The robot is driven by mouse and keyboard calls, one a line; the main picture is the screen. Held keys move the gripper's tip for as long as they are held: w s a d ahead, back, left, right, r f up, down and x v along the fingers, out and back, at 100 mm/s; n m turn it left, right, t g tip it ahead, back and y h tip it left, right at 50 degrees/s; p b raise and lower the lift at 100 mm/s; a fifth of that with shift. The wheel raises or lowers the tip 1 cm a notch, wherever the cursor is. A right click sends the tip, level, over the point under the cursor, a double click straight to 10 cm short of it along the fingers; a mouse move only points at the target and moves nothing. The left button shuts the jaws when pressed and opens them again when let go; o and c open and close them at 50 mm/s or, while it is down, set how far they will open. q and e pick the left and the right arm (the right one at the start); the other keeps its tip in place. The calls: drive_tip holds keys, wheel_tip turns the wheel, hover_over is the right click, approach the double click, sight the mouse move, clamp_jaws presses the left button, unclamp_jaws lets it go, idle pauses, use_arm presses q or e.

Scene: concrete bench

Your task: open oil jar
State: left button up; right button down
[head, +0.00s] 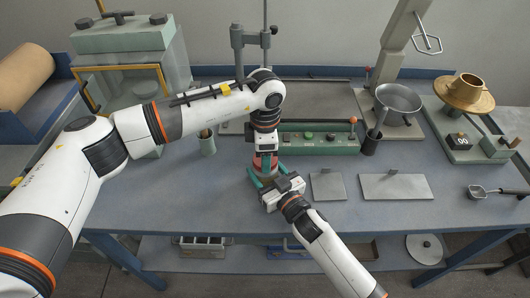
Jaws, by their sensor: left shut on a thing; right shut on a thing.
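The oil jar (258,163) stands near the front middle of the bench. Only a small reddish and grey part of it shows between my grippers. My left gripper (265,160) points down from above and is shut on the top of the jar, at the lid. My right gripper (258,180) reaches in from the lower right, with its teal fingers around the jar's lower body, and is shut on it. The grippers hide most of the jar, and I cannot tell whether the lid is loose.
A green control box (318,139) stands just behind. Two flat grey plates (396,187) lie to the right. A dark cup (371,142), a metal pan (399,98) and a scale with a brass pot (463,94) stand farther right. A ladle (478,191) lies at the right edge.

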use_arm(q)
drive_tip(key=n, duration=0.4)
drive_tip(key=shift+n, duration=0.3)
drive_tip(key=n, duration=0.4)
drive_tip(key=shift+n, duration=0.3)
drive_tip(key=n, duration=0.6)
drive_tip(key=shift+n, duration=0.3)
drive_tip(key=n, duration=0.6)
drive_tip(key=shift+n, duration=0.3)
drive_tip(key=n, duration=0.8)
drive_tip(key=shift+r, duration=0.2)
drive_tip(key=shift+r, duration=1)
